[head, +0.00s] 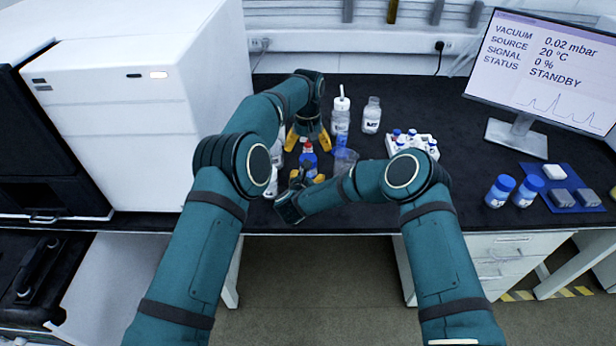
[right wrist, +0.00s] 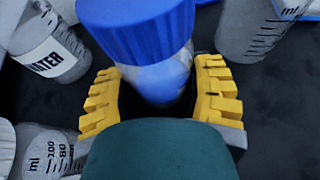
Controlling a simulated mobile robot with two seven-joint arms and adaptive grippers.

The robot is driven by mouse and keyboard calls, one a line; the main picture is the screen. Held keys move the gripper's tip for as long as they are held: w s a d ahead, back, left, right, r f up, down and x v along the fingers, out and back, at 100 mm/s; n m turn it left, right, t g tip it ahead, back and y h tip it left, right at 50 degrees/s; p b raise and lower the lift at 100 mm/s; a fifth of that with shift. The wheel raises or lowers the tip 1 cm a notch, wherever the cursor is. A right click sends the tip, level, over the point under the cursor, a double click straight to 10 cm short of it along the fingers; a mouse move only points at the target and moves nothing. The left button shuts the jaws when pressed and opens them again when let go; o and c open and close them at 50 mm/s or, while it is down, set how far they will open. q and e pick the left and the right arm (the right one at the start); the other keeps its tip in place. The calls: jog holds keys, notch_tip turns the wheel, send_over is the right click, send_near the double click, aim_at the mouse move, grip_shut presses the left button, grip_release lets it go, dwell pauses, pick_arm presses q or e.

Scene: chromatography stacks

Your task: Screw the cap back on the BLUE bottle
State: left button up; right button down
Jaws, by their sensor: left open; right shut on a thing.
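The blue bottle's cap (head: 309,159) shows between my two grippers in the head view. In the right wrist view the ribbed blue cap (right wrist: 138,22) sits on top of the bottle (right wrist: 160,82), which is clear with blue content. I cannot tell how tightly the cap is seated. My right gripper (head: 306,177) is shut on the bottle, its yellow fingers on either side of the body (right wrist: 157,95). My left gripper (head: 308,141) is open and empty, pointing down just behind and above the cap. The bottle's lower part is hidden.
A red-capped bottle (head: 307,147) stands close behind. A beaker (head: 345,158), a wash bottle (head: 341,120), a clear bottle (head: 372,116) and a vial rack (head: 413,148) stand to the right. A labelled water bottle (right wrist: 50,52) is close by.

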aim_at(308, 158)
pick_arm(q)
notch_tip(308, 158, down, 6)
jog(key=shift+r, duration=0.15)
dwell(0.3)
jog(key=c, duration=1.3)
jog(key=shift+o, duration=0.2)
jog(key=o, duration=1.4)
